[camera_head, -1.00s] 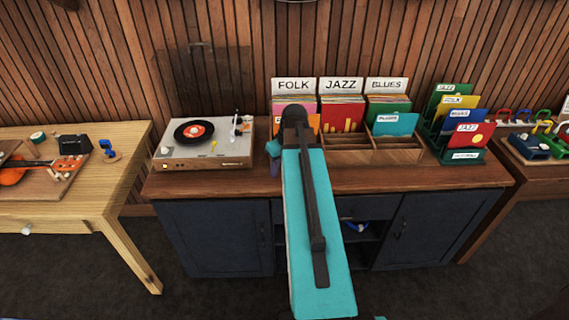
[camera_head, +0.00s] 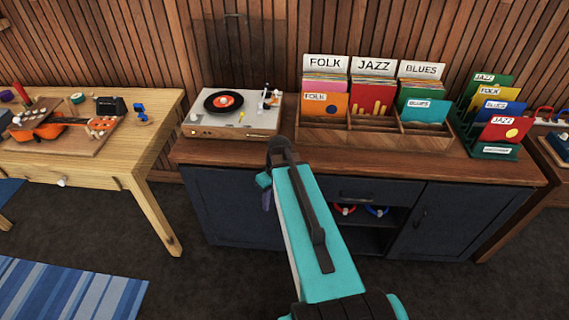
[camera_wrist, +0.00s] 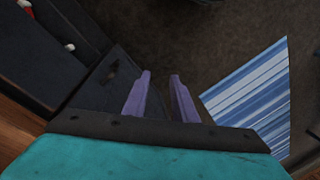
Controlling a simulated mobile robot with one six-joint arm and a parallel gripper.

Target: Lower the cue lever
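The record player (camera_head: 232,108) stands on the left end of the dark cabinet's wooden top. An orange-labelled black record (camera_head: 223,101) lies on its platter. The tonearm and its small lever parts (camera_head: 268,98) are at the right rear of the deck. The cue lever is too small to tell apart or to judge as raised or lowered. My gripper (camera_wrist: 160,95) shows two purple fingers apart with nothing between them in the wrist view, above the dark floor. In the head view my arm reaches in front of the cabinet, and the fingers are mostly hidden.
A wooden record crate (camera_head: 370,130) and a green sleeve rack (camera_head: 493,148) fill the cabinet top to the right. A light wooden table (camera_head: 165,110) with a ukulele (camera_head: 52,127) stands left. A blue striped rug (camera_head: 75,290) lies on the floor at lower left.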

